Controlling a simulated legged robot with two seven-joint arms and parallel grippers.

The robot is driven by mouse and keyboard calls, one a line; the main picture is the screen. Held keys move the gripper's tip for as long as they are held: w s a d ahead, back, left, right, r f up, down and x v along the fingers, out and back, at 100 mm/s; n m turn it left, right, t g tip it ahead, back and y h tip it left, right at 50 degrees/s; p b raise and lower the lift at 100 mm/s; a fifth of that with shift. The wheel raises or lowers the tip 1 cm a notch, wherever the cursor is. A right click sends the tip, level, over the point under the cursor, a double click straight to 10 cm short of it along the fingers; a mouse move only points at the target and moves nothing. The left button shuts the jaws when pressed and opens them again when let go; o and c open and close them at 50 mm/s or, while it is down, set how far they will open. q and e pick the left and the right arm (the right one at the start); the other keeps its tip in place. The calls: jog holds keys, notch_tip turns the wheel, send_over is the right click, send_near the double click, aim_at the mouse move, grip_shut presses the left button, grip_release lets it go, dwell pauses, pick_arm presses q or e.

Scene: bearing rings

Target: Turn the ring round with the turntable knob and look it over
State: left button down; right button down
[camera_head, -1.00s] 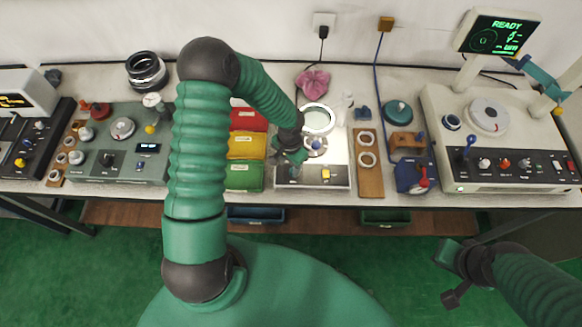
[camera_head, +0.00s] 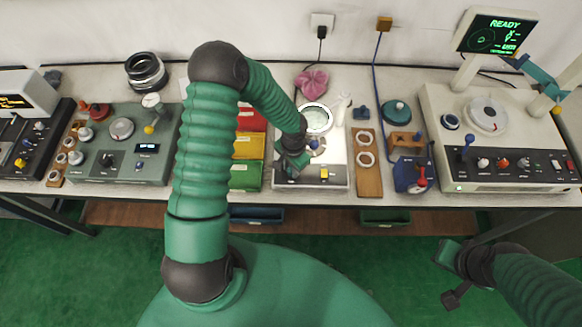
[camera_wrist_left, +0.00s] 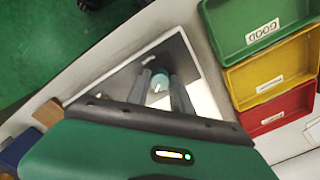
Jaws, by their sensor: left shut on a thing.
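The inspection station (camera_head: 338,182) is a pale box with a lit top and a round magnifier (camera_head: 317,119) over its back part. A small round part with a blue piece (camera_head: 316,143) shows below the magnifier. I cannot make out a ring on it. My left gripper (camera_head: 290,168) is low over the station's front left. My right gripper (camera_head: 450,275) hangs in front of the bench, away from everything. Its jaw opening is unclear.
Red, yellow and green bins (camera_head: 245,177) stand just left of the station. A wooden board with rings (camera_head: 368,180) lies to its right, then a blue device with a red knob (camera_head: 412,176). A large console (camera_head: 505,165) with a READY screen (camera_head: 497,33) stands at right.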

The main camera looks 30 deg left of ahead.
pick_arm(q)
jog(key=shift+w+d+m, duration=0.1)
jog(key=shift+d+m, duration=0.1)
jog(key=shift+m, duration=0.2)
jog(key=shift+a, duration=0.3)
jog(key=c, duration=1.1)
grip_release()
jog(key=shift+a, duration=0.1)
jog(key=shift+c, duration=0.2)
pick_arm(e)
jog(key=shift+w, duration=0.2)
pick_arm(q)
jog(key=shift+d, duration=0.2)
pick_arm(e)
jog(key=shift+d, duration=0.15)
pick_arm(q)
notch_tip(320, 180, up, 17)
jog(key=shift+d+f+p, duration=0.2)
jog(key=shift+d+p, duration=0.1)
jog(key=shift+d, duration=0.05)
pick_arm(e)
jog(key=shift+r, duration=0.2)
